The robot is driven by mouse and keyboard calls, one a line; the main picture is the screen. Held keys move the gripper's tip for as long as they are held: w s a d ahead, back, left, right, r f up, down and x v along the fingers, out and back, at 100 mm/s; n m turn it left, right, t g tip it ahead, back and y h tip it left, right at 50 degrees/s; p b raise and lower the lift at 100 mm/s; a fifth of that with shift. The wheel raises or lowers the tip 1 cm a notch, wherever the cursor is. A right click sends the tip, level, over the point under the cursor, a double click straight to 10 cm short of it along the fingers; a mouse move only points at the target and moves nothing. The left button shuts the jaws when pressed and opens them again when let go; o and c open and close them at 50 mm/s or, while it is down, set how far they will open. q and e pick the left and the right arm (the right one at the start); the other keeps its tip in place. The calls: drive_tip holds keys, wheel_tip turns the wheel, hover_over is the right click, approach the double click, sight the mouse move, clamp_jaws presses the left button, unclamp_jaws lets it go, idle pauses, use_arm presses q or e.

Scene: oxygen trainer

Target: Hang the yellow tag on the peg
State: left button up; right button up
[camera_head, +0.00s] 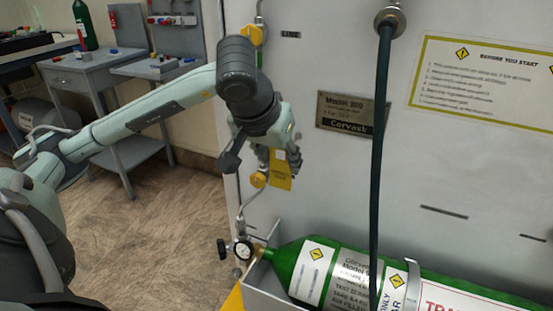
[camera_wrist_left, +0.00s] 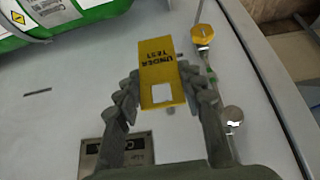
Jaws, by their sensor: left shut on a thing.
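A yellow tag (camera_head: 280,177) hangs at the fingertips of my left gripper (camera_head: 282,158), in front of the white panel. In the left wrist view the tag (camera_wrist_left: 158,62) reads "UNDER TEST" and has a square hole near its lower end. My left gripper (camera_wrist_left: 158,95) is shut on it, with one finger at each side. A round yellow knob (camera_head: 258,179) sits on the panel just left of the tag; a yellow knob also shows in the left wrist view (camera_wrist_left: 202,34). I cannot tell which fitting is the peg. My right gripper is not in view.
A dark hose (camera_head: 381,140) hangs before the panel. A nameplate (camera_head: 351,113) and a notice (camera_head: 482,83) are on the panel. Benches stand at the left.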

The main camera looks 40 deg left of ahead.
use_arm(q)
drive_tip(key=shift+w+a+f+p, duration=0.1)
drive_tip(key=shift+w+a+p, duration=0.1)
drive_tip(key=shift+w, duration=0.6)
drive_tip(key=shift+w+a+p, duration=0.2)
drive_tip(key=shift+w+p, duration=0.05)
drive_tip(key=shift+w, duration=0.6)
drive_tip(key=shift+w+a+f+p, duration=0.1)
drive_tip(key=shift+w+a+p, duration=0.1)
drive_tip(key=shift+w, duration=0.6)
drive_tip(key=shift+w+f, duration=0.15)
drive_tip(key=shift+w, duration=0.05)
drive_tip(key=shift+w+a+f+b, duration=0.2)
drive_tip(key=shift+w+f+b, duration=0.05)
drive_tip(key=shift+w+b, duration=0.2)
drive_tip(key=shift+f, duration=0.1)
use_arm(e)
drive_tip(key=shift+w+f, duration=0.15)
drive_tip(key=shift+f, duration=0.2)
use_arm(q)
drive_tip(key=o, duration=0.9)
drive_tip(key=shift+o, duration=0.2)
